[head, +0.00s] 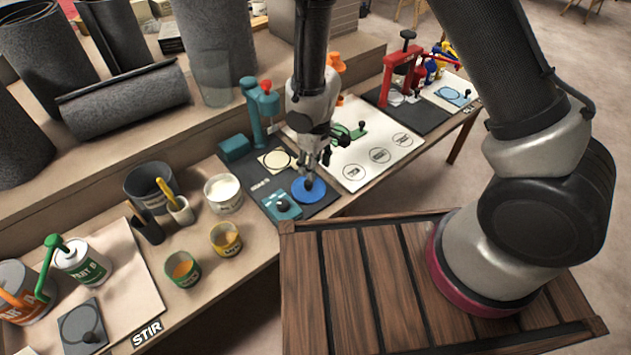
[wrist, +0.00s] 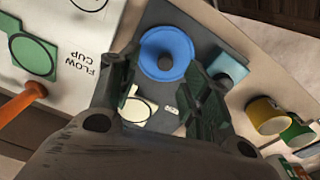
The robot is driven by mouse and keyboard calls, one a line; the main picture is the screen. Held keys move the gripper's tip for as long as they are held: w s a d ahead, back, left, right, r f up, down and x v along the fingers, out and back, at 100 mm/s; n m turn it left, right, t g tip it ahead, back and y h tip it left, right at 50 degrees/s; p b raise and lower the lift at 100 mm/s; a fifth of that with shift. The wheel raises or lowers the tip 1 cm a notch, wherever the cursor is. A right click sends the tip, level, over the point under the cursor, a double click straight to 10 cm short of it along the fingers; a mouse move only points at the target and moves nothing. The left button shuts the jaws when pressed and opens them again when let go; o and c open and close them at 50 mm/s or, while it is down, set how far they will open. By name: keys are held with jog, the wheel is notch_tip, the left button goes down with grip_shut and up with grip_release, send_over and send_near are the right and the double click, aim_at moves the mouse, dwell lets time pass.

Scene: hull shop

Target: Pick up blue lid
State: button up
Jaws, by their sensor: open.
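The blue lid (head: 309,190) is a round disc with a dark knob in its middle. It lies on a dark grey mat (head: 258,178) on the bench. In the wrist view the blue lid (wrist: 165,55) shows whole, with its knob between and beyond my fingertips. My gripper (head: 313,165) points down just above the lid in the head view, its fingers near the knob. In the wrist view my gripper (wrist: 162,75) has its two fingers apart, with nothing held between them. I cannot tell whether a finger touches the lid.
A teal block (head: 281,205) sits close beside the lid, and a teal press (head: 262,110) stands behind. A white board (head: 372,165) with printed circles lies to the right. Several cups and pots, including a white tub (head: 223,192), stand to the left.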

aim_at(309, 182)
jog(key=shift+w+a+y, duration=0.25)
jog(key=shift+a+y, duration=0.05)
jog(key=shift+a, duration=0.4)
jog(key=shift+w+f, duration=0.1)
jog(key=shift+f, duration=0.15)
jog(key=shift+a+f, duration=0.1)
jog(key=shift+f, duration=0.6)
jog(key=f, duration=0.5)
jog(key=shift+s, duration=0.3)
jog(key=shift+w+f, duration=0.1)
jog(key=shift+f, duration=0.3)
jog(key=c, duration=0.9)
